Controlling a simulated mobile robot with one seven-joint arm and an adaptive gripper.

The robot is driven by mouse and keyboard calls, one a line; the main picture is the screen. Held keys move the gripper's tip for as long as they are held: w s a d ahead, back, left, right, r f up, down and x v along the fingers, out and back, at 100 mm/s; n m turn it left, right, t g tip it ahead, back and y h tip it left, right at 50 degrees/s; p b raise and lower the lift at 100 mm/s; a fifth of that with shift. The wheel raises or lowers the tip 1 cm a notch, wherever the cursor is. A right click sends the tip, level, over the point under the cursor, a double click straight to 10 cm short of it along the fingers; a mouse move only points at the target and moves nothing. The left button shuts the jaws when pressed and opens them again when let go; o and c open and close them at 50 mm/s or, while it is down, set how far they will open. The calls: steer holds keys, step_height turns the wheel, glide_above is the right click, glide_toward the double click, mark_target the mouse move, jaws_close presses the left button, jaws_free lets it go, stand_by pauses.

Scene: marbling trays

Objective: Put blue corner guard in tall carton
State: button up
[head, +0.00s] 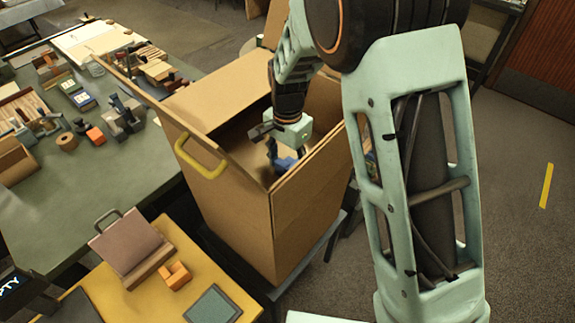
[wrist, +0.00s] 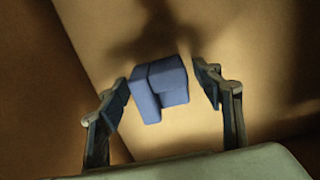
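The blue corner guard (head: 287,163) shows just below my gripper, within the carton. In the wrist view, the blue corner guard (wrist: 160,85) lies between and slightly beyond the fingertips of my gripper (wrist: 165,88). The fingers stand apart, with a narrow gap visible on the guard's right side. Brown cardboard fills the background. I cannot tell whether the guard rests on anything.
A green table (head: 100,190) with several tools and blocks stands on the left. A yellow table (head: 205,265) in front holds a brown bookend-like piece (head: 125,245), an orange block (head: 175,275) and a grey-green pad (head: 213,305).

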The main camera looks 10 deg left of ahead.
mark_target(287, 163)
step_height(287, 163, up, 12)
steer(key=shift+r, duration=0.2)
stand_by(0.4)
stand_by(0.4)
